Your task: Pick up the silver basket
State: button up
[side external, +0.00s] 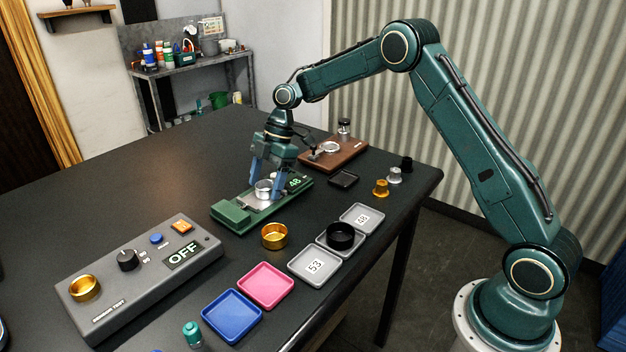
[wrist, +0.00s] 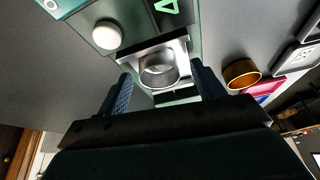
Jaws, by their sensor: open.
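The silver basket (side external: 264,191) is a small round metal ring. It sits on the metal plate of the green device (side external: 232,214), whose display seems to read 48. My gripper (side external: 268,178) points down over the device, open, with its blue fingers around the basket's position. In the wrist view the silver basket (wrist: 160,76) lies between the two spread fingers of my gripper (wrist: 163,86). Gaps show on both sides, and I see no contact. Part of the basket is hidden by a finger in the side view.
A gold basket (side external: 274,236) stands just in front of the device. A black basket (side external: 340,236) sits on a grey tray. Pink (side external: 265,285) and blue (side external: 232,315) trays lie nearer. A grey tester (side external: 140,285) reading OFF holds another gold basket. A brown board (side external: 333,153) lies behind.

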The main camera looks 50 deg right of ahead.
jog(key=c, duration=1.1)
jog(key=shift+r, duration=0.15)
jog(key=shift+c, duration=0.2)
notch_tip(320, 180, up, 10)
dwell(0.5)
